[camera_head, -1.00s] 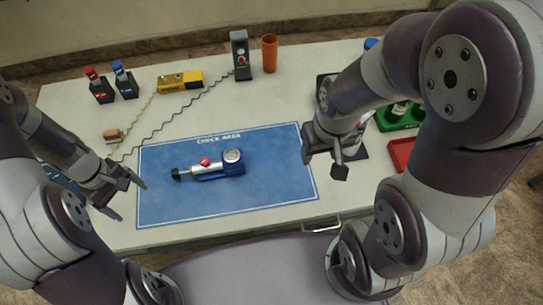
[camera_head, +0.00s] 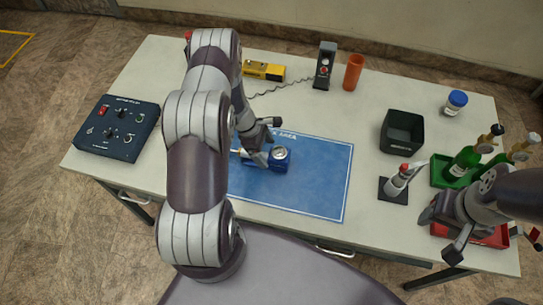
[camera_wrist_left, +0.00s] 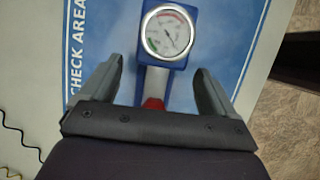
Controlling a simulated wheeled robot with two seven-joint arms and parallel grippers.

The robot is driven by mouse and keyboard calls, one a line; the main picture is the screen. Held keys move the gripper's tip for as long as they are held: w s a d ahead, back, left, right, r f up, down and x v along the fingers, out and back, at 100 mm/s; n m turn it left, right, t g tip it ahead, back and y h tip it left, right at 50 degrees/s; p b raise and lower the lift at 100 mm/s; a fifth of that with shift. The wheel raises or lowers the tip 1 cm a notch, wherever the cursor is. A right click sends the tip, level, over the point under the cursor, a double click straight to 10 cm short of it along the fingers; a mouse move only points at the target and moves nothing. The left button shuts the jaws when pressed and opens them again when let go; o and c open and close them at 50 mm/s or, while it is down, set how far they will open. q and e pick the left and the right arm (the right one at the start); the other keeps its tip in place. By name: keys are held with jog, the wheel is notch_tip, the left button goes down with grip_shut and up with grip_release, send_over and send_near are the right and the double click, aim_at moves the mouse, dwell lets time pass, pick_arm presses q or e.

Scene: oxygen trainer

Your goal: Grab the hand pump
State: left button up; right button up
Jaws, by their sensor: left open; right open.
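The hand pump, with a blue body, a silver barrel and a round gauge (camera_head: 279,155), lies on the blue check area mat (camera_head: 320,180). My left gripper (camera_head: 265,140) is above the pump and partly hides its barrel and handle end. In the left wrist view, the pump's gauge (camera_wrist_left: 167,34) shows just beyond the fingertips. The pump's body lies between the two open fingers of my left gripper (camera_wrist_left: 163,85), with visible gaps on both sides. My right gripper (camera_head: 490,243) is open and empty over the red tray at the right.
A yellow device (camera_head: 263,70), a grey handset (camera_head: 325,66) and an orange cup (camera_head: 353,72) stand at the back.

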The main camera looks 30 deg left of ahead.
aim_at(268, 155)
pick_arm(q)
jog(key=p+x, duration=0.1)
jog(key=x, duration=0.3)
jog(key=shift+f, duration=0.1)
jog(key=c, duration=1.5)
jog(key=shift+w+r, duration=0.1)
jog(key=shift+r, duration=0.1)
